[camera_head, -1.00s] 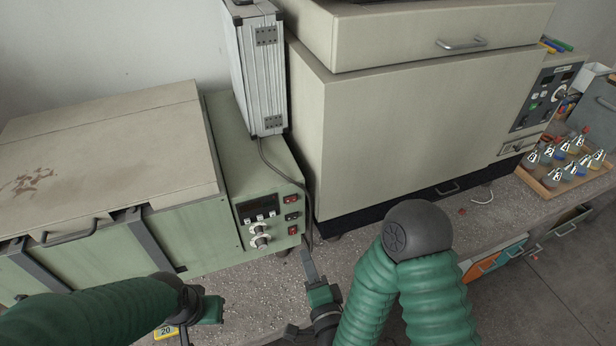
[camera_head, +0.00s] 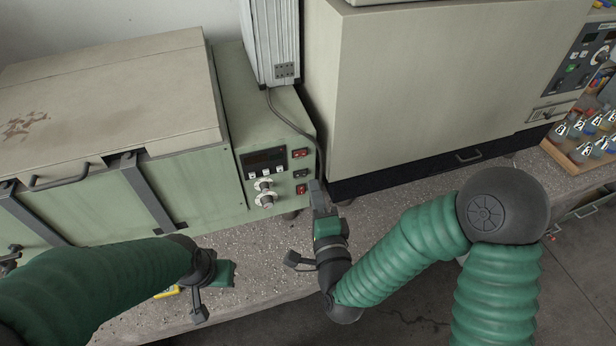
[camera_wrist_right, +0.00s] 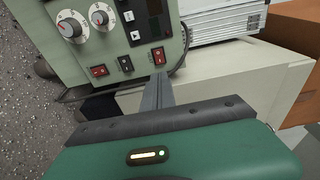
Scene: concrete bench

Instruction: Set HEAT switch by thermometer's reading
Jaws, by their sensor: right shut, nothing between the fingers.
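The green unit's control panel (camera_head: 272,178) carries a dark display, two knobs and a column of switches: red at top (camera_head: 300,153), black in the middle, red at bottom (camera_head: 301,188). I cannot read which is labelled HEAT. My right gripper (camera_head: 315,188) is shut and empty, just in front of the panel's right edge. In the right wrist view its fingertips (camera_wrist_right: 158,82) point at the upper red switch (camera_wrist_right: 158,55); contact cannot be told. A yellow object, probably the thermometer (camera_head: 167,292), is mostly hidden by my left arm; no reading shows. My left gripper (camera_head: 226,275) hovers beside it, fingers hidden.
A cable (camera_head: 290,122) runs down past the panel's right side. A large beige oven (camera_head: 425,95) stands to the right, with a tray of bottles (camera_head: 580,150) beyond. The speckled bench (camera_head: 255,245) is clear in front of the panel.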

